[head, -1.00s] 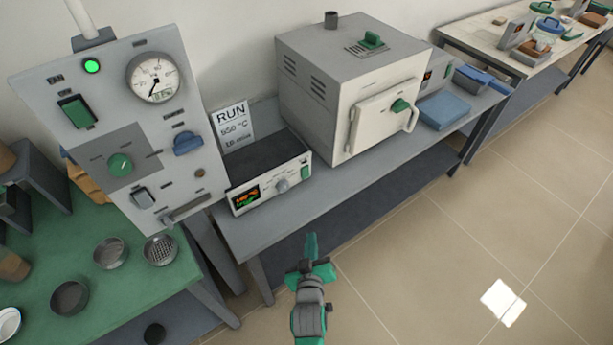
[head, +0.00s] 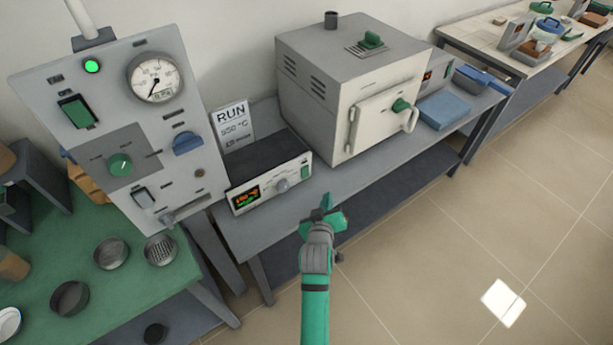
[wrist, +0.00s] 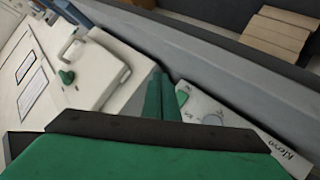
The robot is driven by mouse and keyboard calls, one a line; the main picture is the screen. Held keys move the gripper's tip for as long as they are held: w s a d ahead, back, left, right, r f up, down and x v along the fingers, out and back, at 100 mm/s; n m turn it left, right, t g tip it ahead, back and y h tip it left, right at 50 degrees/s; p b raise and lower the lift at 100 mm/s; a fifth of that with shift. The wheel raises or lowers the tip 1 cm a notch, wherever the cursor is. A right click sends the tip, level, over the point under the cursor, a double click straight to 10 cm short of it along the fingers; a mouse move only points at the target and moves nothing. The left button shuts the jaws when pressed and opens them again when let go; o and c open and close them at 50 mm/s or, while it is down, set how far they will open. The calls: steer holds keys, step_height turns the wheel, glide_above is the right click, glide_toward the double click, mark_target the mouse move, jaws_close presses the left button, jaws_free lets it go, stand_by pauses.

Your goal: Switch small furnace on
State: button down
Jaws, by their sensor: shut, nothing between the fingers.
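The small furnace (head: 345,85) is a pale box with a white front door and a green knob, standing on the grey bench. It also shows in the wrist view (wrist: 70,75). In front and to its left is a control unit (head: 270,184) with a lit orange display, a grey dial (head: 282,185) and a green rocker switch (head: 305,172). The green switch also shows in the wrist view (wrist: 182,97), close beside my fingertips. My gripper (head: 326,205) is shut and empty, in front of the bench edge near the unit's right end. Contact cannot be told.
A tall grey panel (head: 110,110) with a gauge, green lamp and switches stands at left. A RUN 550 °C card (head: 232,120) stands behind the unit. A blue block (head: 444,110) lies right of the furnace. Floor at right is clear.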

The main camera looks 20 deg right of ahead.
steer(key=shift+w+a+f, duration=0.15)
steer(key=shift+w+a, duration=0.35)
steer(key=shift+w, duration=0.8)
steer(key=shift+w+a+f, duration=0.2)
steer(key=shift+w+a, duration=0.25)
steer(key=shift+w, duration=0.85)
steer(key=shift+w+a+f, duration=0.15)
steer(key=shift+w+a, duration=0.35)
steer(key=shift+w, duration=0.8)
steer(key=shift+w, duration=0.15)
steer(key=shift+w+a, duration=0.15)
steer(key=shift+w, duration=0.1)
steer(key=shift+w+a, duration=0.1)
steer(key=shift+w, duration=0.2)
steer(key=shift+s, duration=0.1)
steer(key=shift+s+d, duration=0.25)
steer(key=shift+s, duration=0.35)
steer(key=shift+s, duration=0.1)
steer(key=shift+s+d+r, duration=0.1)
steer(key=shift+s+d, duration=0.15)
steer(key=shift+s, duration=0.45)
steer(key=shift+s+d+r, duration=0.1)
steer(key=shift+s+d, duration=0.2)
steer(key=shift+s, duration=0.4)
steer(key=shift+s+d+r, duration=0.1)
steer(key=shift+s+d, duration=0.15)
steer(key=shift+s, duration=0.45)
steer(key=shift+s+d, duration=0.1)
steer(key=shift+s, duration=0.05)
